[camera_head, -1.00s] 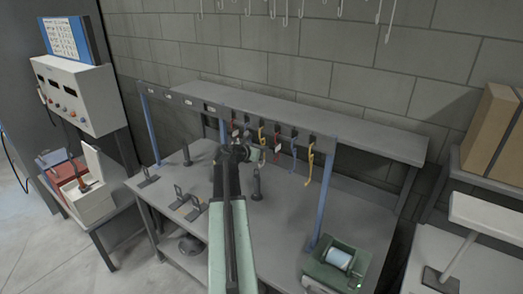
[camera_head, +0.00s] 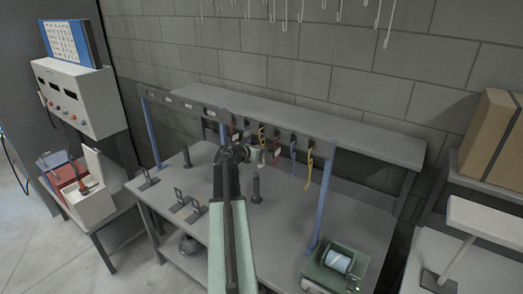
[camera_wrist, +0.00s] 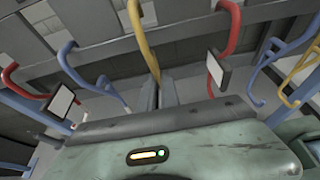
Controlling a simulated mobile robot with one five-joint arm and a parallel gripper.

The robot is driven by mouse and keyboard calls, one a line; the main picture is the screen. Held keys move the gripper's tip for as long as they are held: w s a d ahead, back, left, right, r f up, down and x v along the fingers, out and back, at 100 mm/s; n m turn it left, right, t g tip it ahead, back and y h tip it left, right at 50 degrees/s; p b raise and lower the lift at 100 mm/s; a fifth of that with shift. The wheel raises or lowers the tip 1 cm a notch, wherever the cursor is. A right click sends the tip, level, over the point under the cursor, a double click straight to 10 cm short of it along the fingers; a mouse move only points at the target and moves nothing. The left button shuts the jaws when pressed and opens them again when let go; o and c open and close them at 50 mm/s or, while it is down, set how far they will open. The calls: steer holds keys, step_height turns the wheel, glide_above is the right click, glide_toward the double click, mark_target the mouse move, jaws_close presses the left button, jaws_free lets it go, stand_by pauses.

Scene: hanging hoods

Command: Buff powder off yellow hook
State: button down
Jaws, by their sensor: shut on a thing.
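The yellow hook (camera_head: 262,135) hangs from the rail in the head view, just behind my gripper (camera_head: 262,152). In the wrist view the yellow hook (camera_wrist: 145,38) comes down from the top, and its lower end passes between my two dark fingers (camera_wrist: 159,92). The fingers are shut on that lower end. My gripper's pale green housing fills the bottom of the wrist view. Powder on the hook cannot be made out.
Red hooks with white tags (camera_wrist: 218,68) and blue hooks (camera_wrist: 80,68) hang close on both sides. A second yellow hook (camera_head: 308,168) hangs further right. Dark stands (camera_head: 187,154) and a green box with a spool (camera_head: 338,262) occupy the bench.

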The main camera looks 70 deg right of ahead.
steer(key=shift+r+p, duration=0.3)
steer(key=shift+r, duration=0.15)
steer(key=shift+a, duration=0.15)
steer(key=shift+w+a, duration=0.25)
steer(key=shift+a, duration=0.55)
steer(key=shift+w+a, duration=0.2)
steer(key=shift+a, duration=0.6)
steer(key=w+a, duration=0.2)
steer(key=a, duration=0.7)
steer(key=shift+w+a+r, duration=0.15)
steer(key=shift+w+a, duration=0.1)
steer(key=shift+a, duration=0.1)
